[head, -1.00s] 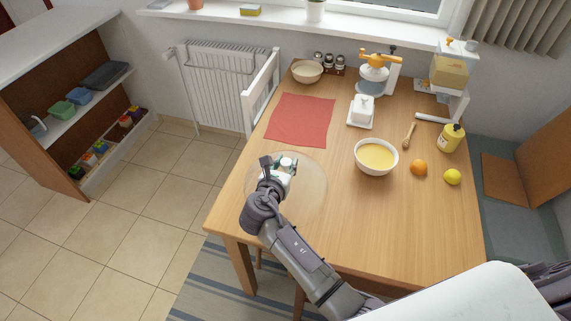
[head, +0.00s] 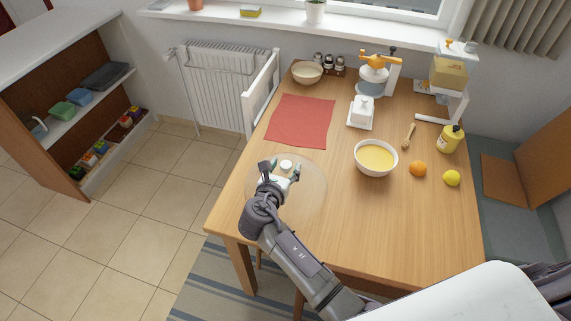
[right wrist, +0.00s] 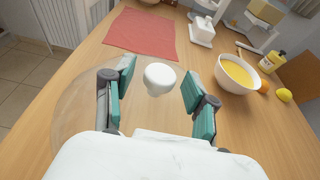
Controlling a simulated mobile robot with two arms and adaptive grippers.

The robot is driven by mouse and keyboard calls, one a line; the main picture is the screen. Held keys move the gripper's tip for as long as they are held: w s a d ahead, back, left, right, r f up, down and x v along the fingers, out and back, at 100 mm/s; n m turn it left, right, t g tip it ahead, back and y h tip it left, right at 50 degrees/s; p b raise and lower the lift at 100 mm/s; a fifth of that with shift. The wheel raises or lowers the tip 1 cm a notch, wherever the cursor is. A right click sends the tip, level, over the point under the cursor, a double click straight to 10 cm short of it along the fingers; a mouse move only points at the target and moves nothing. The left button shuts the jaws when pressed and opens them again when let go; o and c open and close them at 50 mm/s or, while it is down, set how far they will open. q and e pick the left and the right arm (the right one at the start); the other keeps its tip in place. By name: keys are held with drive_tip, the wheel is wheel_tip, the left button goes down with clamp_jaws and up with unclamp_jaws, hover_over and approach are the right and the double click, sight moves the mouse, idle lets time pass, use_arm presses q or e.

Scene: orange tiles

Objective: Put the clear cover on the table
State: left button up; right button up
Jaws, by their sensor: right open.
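The clear cover (head: 310,196) is a round, see-through piece with a white knob (head: 286,165). It rests on the left front part of the wooden table (head: 400,225). In the right wrist view the knob (right wrist: 159,79) shows between and just beyond the fingers, and the cover's faint rim (right wrist: 68,112) curves at the left. My right gripper (head: 280,172) is open over the cover, with its fingers (right wrist: 160,88) apart and not touching the knob. My left gripper is not in view.
A white bowl of yellow liquid (head: 376,158) stands right of the cover. A red mat (head: 301,121) lies behind it. A white butter dish (head: 361,112), an orange (head: 418,169) and a lemon (head: 452,178) are farther off. The table's front right is clear.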

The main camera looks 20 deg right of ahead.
drive_tip(key=p+v, duration=0.2)
drive_tip(key=v, duration=0.1)
drive_tip(key=p+v, duration=0.2)
drive_tip(key=v, duration=0.1)
drive_tip(key=p+v, duration=0.1)
drive_tip(key=v, duration=0.3)
drive_tip(key=shift+r+p, duration=0.3)
drive_tip(key=shift+p, duration=0.1)
drive_tip(key=shift+s+a, duration=0.3)
drive_tip(key=shift+s, duration=0.1)
